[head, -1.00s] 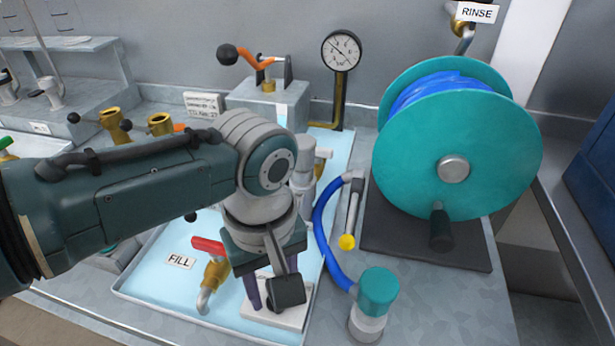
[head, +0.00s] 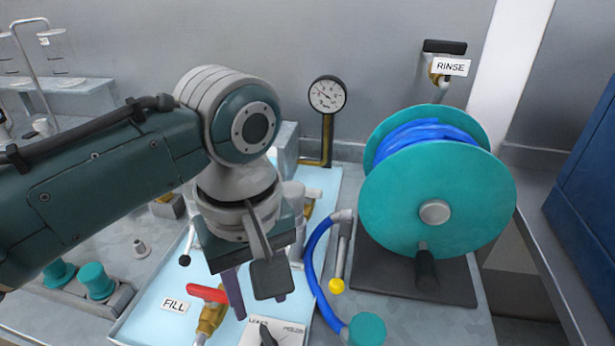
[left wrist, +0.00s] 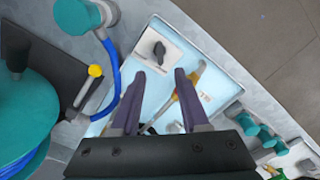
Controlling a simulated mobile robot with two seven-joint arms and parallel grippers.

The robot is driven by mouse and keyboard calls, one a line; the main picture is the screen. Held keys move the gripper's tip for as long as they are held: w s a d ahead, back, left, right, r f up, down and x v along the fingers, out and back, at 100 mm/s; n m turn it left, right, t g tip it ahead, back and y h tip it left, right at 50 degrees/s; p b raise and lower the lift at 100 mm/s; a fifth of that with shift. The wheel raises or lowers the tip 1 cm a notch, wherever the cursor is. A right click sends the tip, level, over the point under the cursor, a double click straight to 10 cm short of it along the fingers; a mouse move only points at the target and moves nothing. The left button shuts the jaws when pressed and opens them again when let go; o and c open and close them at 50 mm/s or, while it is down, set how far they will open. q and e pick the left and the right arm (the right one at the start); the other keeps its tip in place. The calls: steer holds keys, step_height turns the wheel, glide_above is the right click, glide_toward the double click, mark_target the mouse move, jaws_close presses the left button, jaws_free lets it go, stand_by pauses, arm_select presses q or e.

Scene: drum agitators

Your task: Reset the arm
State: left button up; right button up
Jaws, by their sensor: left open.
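My left arm (head: 100,185) comes in from the left. Its gripper (head: 256,298) hangs with the fingers pointing down over the light blue tray, and the camera box partly covers them. In the left wrist view the gripper (left wrist: 158,74) has its two purple fingers apart with nothing held between them. A white plate with a black knob (head: 267,335) is just below and in front of the fingertips. The plate also shows beyond the fingers in the left wrist view (left wrist: 176,58). My right gripper is not in view.
The tray (head: 140,315) holds a red-handled brass valve (head: 210,312) beside a FILL label (head: 174,305). A teal hose reel (head: 400,205) stands to the right, with a blue hose (head: 311,260) near it. A gauge (head: 327,94) stands behind. Teal knobs (head: 95,282) are at left.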

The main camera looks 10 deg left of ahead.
arm_select(q)
steer(key=shift+s, duration=0.1)
steer(key=s+d+f+m+t+h, duration=0.1)
steer(key=s+d+m+h, duration=0.1)
steer(key=s+m, duration=0.4)
steer(key=s+a+r+m+t+y, duration=0.2)
steer(key=s+a+r+m, duration=0.25)
steer(key=s+a, duration=0.55)
step_height(320, 180, up, 37)
steer(key=p, duration=3.6)
steer(key=shift+s+n+t+p, duration=0.2)
steer(key=shift+n+t+p, duration=0.1)
steer(key=shift+n, duration=0.05)
steer(key=shift+f, duration=0.1)
steer(key=shift+a, duration=0.1)
